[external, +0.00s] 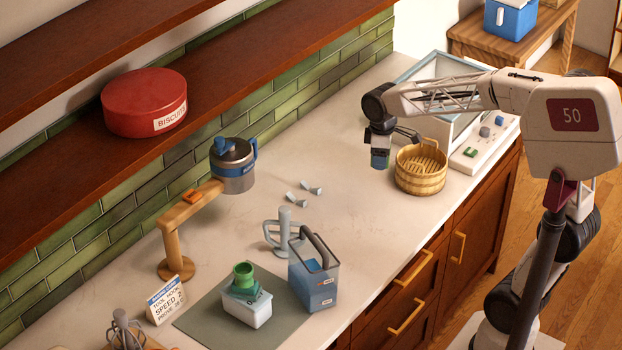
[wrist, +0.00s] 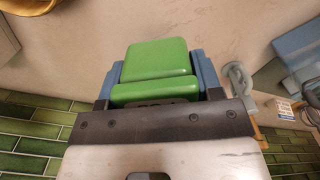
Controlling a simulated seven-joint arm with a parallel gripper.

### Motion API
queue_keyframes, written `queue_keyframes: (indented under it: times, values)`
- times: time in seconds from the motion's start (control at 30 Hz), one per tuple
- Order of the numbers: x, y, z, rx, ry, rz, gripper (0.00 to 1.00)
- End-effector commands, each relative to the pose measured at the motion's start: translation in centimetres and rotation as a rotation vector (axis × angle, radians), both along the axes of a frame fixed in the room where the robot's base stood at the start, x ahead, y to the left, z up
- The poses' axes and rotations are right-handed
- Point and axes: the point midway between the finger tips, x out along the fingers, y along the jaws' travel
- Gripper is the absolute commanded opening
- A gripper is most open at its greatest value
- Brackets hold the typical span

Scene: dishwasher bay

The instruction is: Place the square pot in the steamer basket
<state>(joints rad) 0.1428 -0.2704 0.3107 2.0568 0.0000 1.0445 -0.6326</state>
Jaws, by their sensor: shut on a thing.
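My gripper (external: 380,160) is above the worktop, just left of the round bamboo steamer basket (external: 422,180). In the wrist view its blue fingers (wrist: 155,72) are shut on a green, square-sided thing (wrist: 155,58), which looks like the square pot. The arm's end hides this held thing in the external view. The basket stands upright with slats showing inside, and I see nothing in it. A curved tan piece of what looks like the basket's rim (wrist: 8,38) shows at the wrist view's upper left corner.
A glass-walled case (external: 425,68) and a control panel (external: 480,145) stand behind and right of the basket. Small grey pieces (external: 305,190) lie left of my gripper. A blue caddy (external: 315,285) and a white tub (external: 247,312) stand nearer the front.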

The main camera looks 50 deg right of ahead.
Motion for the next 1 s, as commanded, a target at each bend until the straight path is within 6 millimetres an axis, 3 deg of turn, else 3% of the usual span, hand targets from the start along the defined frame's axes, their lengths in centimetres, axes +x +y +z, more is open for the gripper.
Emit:
queue_keyframes:
  times: [0.47, 1.0]
  values:
    - [0.3, -9.3, 0.0, 0.000, -0.001, -0.206, 0.27]
    - [-1.3, -19.4, -0.1, 0.000, -0.001, -0.425, 0.27]
